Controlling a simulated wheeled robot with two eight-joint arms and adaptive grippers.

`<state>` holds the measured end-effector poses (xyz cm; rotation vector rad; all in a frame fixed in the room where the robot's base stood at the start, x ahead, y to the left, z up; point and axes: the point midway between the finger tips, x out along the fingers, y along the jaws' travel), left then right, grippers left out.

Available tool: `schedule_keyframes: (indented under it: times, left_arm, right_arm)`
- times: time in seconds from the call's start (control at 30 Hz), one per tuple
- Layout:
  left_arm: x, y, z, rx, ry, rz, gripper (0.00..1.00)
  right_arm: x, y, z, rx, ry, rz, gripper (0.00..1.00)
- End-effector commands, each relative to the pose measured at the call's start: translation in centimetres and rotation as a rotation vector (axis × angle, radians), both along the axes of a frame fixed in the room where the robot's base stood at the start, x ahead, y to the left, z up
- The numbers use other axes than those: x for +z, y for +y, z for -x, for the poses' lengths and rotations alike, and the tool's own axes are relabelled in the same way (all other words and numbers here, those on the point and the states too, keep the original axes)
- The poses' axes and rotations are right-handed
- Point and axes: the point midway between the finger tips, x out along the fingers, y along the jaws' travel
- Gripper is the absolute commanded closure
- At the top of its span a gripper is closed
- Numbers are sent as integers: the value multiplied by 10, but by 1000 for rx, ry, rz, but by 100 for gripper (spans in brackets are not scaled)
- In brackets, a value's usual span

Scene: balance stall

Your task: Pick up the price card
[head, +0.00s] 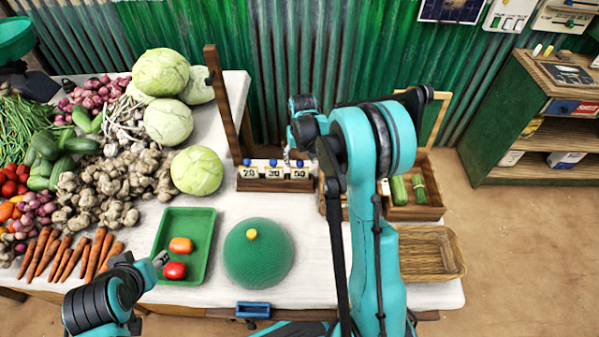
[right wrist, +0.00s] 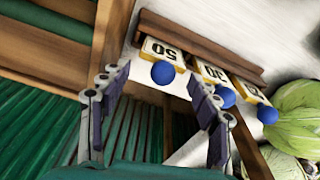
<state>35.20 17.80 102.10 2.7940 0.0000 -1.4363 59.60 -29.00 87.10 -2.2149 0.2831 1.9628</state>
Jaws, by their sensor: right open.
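Three price cards with blue knobs stand in a row in a wooden holder (head: 270,184): the 20 card (head: 249,172), the 30 card (head: 274,173) and the 50 card (head: 299,174). In the right wrist view the 50 card (right wrist: 163,50), the 30 card (right wrist: 210,72) and the third card (right wrist: 247,92) show upside down. My right gripper (right wrist: 158,77) is open, with the 50 card's blue knob between its fingertips in that view. Contact cannot be told. My left gripper (head: 160,259) is over the green tray's corner; its jaw opening is unclear.
A green tray (head: 203,220) holds an orange and a red tomato. A green dome with a yellow knob (head: 258,255) stands beside it. A wooden post (head: 222,100) rises just left of the holder. A wooden crate (head: 417,210) and a wicker basket (head: 455,250) lie right.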

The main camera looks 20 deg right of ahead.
Motion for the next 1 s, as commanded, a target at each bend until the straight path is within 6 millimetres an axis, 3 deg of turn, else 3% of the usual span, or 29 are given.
schedule_keyframes:
  times: [0.33,0.57,0.67,0.7,1.0]
  left_arm:
    - [-24,0,0,0,0,0,58]
    - [-22,0,0,0,0,0,58]
    - [-22,0,0,0,0,0,58]
    - [-22,0,0,0,0,0,58]
    - [-22,0,0,0,0,0,58]
  right_arm:
    - [-48,1,-2,1,-1,0,38]
    - [-49,1,-2,1,-1,0,38]
    - [-49,1,-2,1,-1,0,62]
    - [-49,1,-2,1,-1,0,65]
    - [-48,1,-2,1,-1,0,66]
